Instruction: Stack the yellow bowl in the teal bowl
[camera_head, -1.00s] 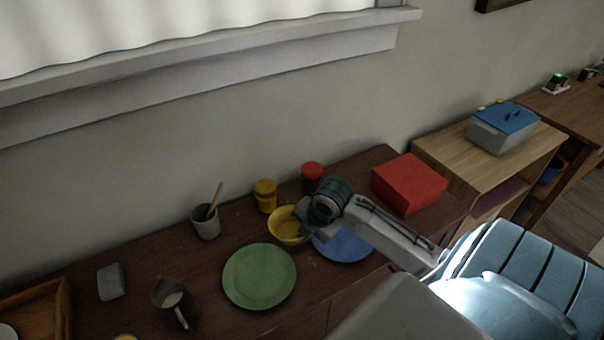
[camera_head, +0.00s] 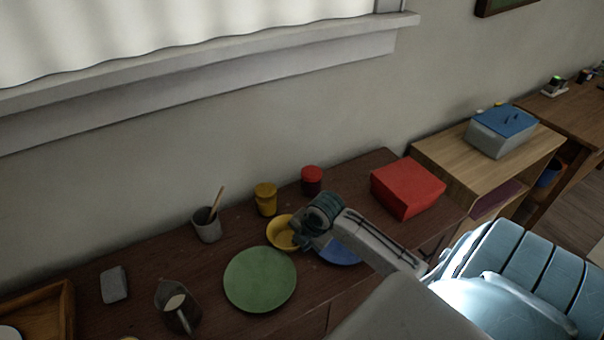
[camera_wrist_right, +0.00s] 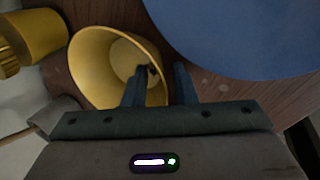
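The yellow bowl (camera_head: 279,235) is on the dark wooden top between the green plate and the blue plate. It also shows in the right wrist view (camera_wrist_right: 92,62), with its opening toward the camera. My right gripper (camera_head: 301,243) is at the bowl's right side. In the wrist view its fingers (camera_wrist_right: 160,75) are apart, one over the bowl's inside and the other outside the rim, with the bowl's wall between them. A gap seems to show beside the wall. I see no teal bowl in either view. My left gripper is not in view.
A blue plate (camera_head: 343,254) lies partly under my right arm. A green plate (camera_head: 260,280) is in front of the bowl. Yellow (camera_head: 266,200) and red (camera_head: 312,181) jars, a grey cup (camera_head: 206,226), a metal pitcher (camera_head: 175,308) and a red box (camera_head: 408,187) stand around.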

